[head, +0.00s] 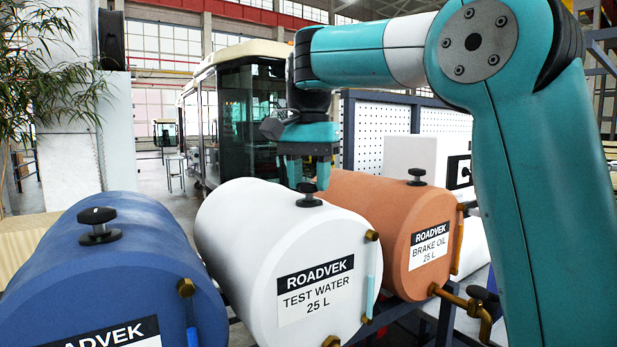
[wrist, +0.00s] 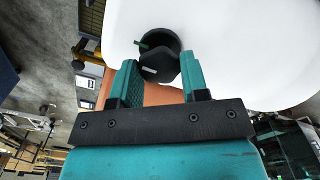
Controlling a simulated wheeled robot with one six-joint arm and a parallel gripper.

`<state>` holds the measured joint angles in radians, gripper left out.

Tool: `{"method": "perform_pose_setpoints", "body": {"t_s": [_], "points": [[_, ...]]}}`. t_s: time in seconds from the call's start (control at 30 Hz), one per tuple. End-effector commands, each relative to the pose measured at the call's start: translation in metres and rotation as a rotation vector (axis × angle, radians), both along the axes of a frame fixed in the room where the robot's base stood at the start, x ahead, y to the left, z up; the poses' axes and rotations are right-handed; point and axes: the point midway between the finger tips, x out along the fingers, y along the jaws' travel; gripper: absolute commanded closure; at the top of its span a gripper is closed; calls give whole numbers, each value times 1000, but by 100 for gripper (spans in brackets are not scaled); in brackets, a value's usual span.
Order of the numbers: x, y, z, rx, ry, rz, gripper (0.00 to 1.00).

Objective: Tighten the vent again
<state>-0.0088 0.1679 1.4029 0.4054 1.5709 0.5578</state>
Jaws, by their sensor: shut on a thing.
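A white drum (head: 240,235) labelled TEST WATER lies on its side in the middle. Its black vent knob (head: 308,196) is on top, near the labelled end. My gripper (head: 308,176) points down over this knob and is shut on it. In the wrist view the knob (wrist: 160,62) is between the two teal fingers (wrist: 160,82); a small green mark and a pale mark show on it. The blue drum's vent knob (head: 98,226) and the orange drum's vent knob (head: 417,176) stand free. Whether any vent is tight or loose cannot be told.
A blue drum (head: 120,270) is at left and an orange BRAKE OIL drum (head: 385,225) at right, close beside the white one. Brass fittings and a tap (head: 470,303) stick out in front. A plant (head: 50,70) hangs at upper left.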

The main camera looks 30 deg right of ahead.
Motion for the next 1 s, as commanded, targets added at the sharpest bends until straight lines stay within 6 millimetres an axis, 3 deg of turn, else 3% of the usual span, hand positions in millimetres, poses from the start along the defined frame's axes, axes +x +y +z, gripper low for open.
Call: {"method": "perform_pose_setpoints", "body": {"t_s": [0.37, 0.4, 0.5, 0.83, 1.0], "points": [[0, 0, 0, 0, -1, -10, 82], [0, 0, 0, -1, -1, -10, 56], [0, 0, 0, -1, -1, -9, 33], [0, 0, 1, 0, 0, -7, 33], [0, 0, 11, 0, 0, -7, 33]]}}
